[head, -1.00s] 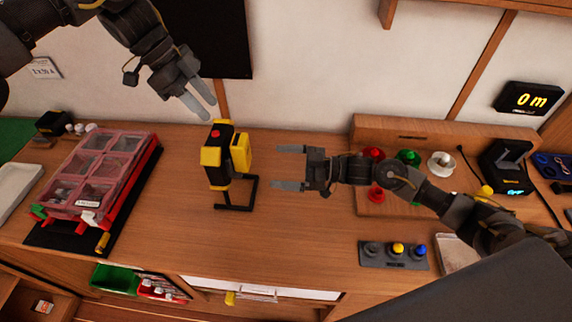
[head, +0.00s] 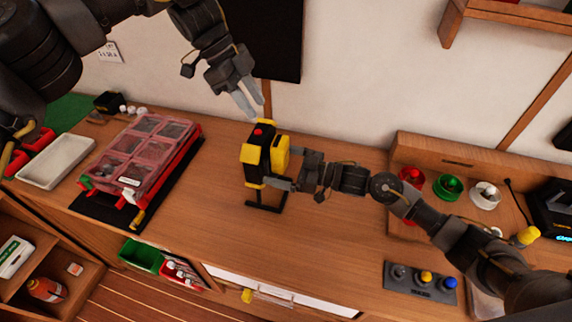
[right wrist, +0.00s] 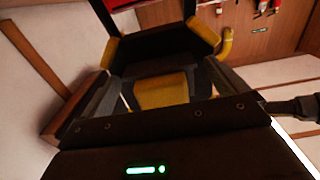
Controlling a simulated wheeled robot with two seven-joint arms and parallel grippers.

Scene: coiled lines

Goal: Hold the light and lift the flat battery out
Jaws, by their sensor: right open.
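The light (head: 258,150) is a black and yellow body with a red button on top, upright on a black stand on the bench. The yellow block on its right side, which looks like the battery (head: 282,150), is still against the body. My right gripper (head: 280,172) is open at that side, its fingers around or beside the block. In the right wrist view the yellow block (right wrist: 162,90) lies between the two spread fingers; I cannot tell whether they touch it. My left gripper (head: 255,108) is open and empty just above the light's top, pointing down.
A red-framed compartment box (head: 150,150) stands left on a black mat, with a white tray (head: 58,162) beyond it. Spools (head: 448,187) and a button panel (head: 420,282) are at the right. The bench in front of the light is clear.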

